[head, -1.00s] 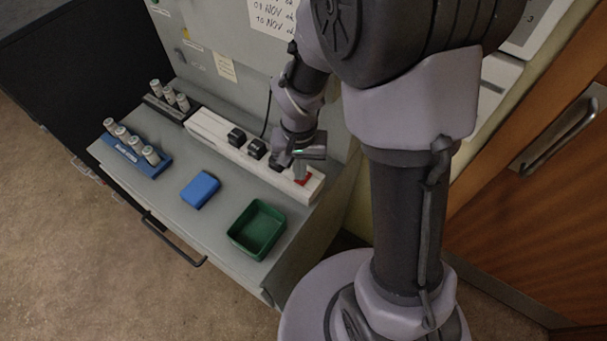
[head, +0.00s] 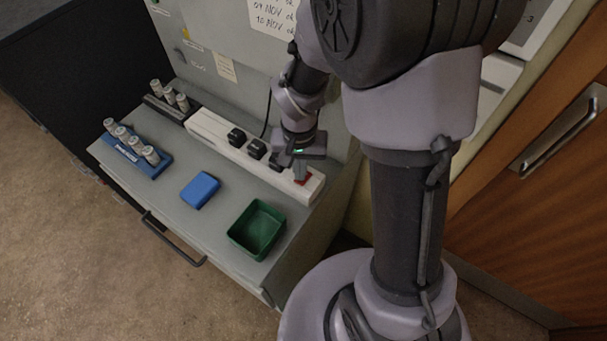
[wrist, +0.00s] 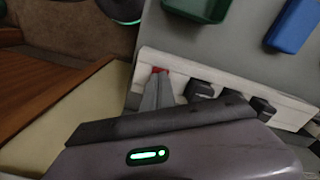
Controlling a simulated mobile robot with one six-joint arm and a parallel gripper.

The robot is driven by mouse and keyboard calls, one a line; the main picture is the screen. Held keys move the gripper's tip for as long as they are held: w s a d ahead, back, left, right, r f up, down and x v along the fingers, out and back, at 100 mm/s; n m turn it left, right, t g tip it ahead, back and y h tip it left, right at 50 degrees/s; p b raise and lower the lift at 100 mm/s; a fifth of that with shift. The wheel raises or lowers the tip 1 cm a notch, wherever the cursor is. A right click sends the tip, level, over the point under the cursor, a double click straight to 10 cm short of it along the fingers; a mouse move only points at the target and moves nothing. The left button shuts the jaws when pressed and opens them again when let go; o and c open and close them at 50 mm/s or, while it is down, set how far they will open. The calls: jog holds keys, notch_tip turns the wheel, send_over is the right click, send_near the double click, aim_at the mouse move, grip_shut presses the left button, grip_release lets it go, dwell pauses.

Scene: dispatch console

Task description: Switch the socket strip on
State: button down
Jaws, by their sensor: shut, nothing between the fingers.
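The white socket strip (head: 212,133) lies along the back of the grey console top, with several black plugs (head: 257,149) in it. Its red switch (head: 303,181) is at the right end and also shows in the wrist view (wrist: 158,70). My gripper (head: 300,178) is shut and empty, pointing down at the switch end of the strip. In the wrist view the closed fingertips (wrist: 159,76) are right at the red switch and cover part of it. I cannot tell whether they touch it or which way the rocker is tipped.
A green tray (head: 232,234) and a blue box (head: 200,189) are on the console top in front of the strip. A blue rack (head: 150,170) and a black rack (head: 160,106) hold pale cylinders at the left. A plug stands close beside my fingers.

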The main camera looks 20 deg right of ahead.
jog(key=shift+f+b, duration=0.85)
jog(key=shift+f, duration=0.1)
dwell(0.6)
jog(key=shift+r, duration=0.1)
notch_tip(320, 180, up, 7)
jog(key=p, duration=0.5)
jog(key=shift+p, duration=0.3)
jog(key=s+a+r+t+y+b, duration=0.1)
jog(key=s+a+r+t+b, duration=0.1)
jog(key=s+b, duration=0.4)
jog(key=s+a+r+t+y+b, duration=0.1)
jog(key=s+a+r+t+b, duration=0.1)
jog(key=s+b, duration=0.5)
notch_tip(320, 180, up, 3)
jog(key=shift+f+t, duration=0.1)
jog(key=shift+t, duration=0.8)
